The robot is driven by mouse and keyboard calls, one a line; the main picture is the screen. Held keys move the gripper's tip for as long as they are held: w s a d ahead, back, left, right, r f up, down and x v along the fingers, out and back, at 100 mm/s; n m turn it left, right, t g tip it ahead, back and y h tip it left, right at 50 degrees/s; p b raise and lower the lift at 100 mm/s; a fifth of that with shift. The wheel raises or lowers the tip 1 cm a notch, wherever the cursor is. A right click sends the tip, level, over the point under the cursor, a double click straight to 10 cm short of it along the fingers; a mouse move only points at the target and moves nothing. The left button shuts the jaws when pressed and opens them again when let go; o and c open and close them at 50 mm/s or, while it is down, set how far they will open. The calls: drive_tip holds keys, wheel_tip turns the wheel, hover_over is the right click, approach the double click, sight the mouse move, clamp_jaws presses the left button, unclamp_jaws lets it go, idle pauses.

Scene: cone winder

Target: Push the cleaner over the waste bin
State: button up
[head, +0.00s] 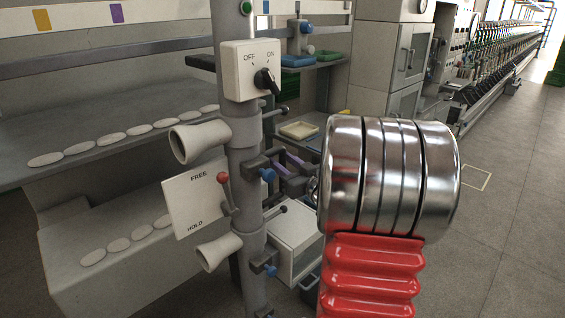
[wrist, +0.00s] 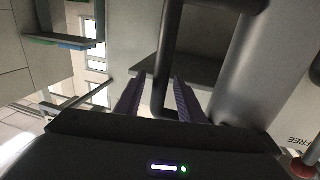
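The cleaner appears to be the grey vertical pipe (head: 243,190) with two pale nozzles (head: 198,140). Its switch box (head: 252,70) has a black knob turned toward ON. A red-balled lever (head: 224,178) sits near FREE on the FREE/HOLD plate (head: 192,203). My gripper (head: 287,165) is beside the pipe, largely hidden by my arm. In the wrist view my gripper (wrist: 160,98) has its purple fingers apart, on either side of a dark upright handle bar (wrist: 168,62). A gap shows left of the bar. I cannot clearly identify the waste bin.
Grey shelves with several pale discs (head: 112,139) lie at the left. A white box (head: 296,240) is behind the pipe, with a dark container (head: 309,290) partly visible below. The machine row (head: 500,65) runs away at the right. Open floor (head: 510,220) lies on the right.

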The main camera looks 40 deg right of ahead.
clamp_jaws()
idle(0.4)
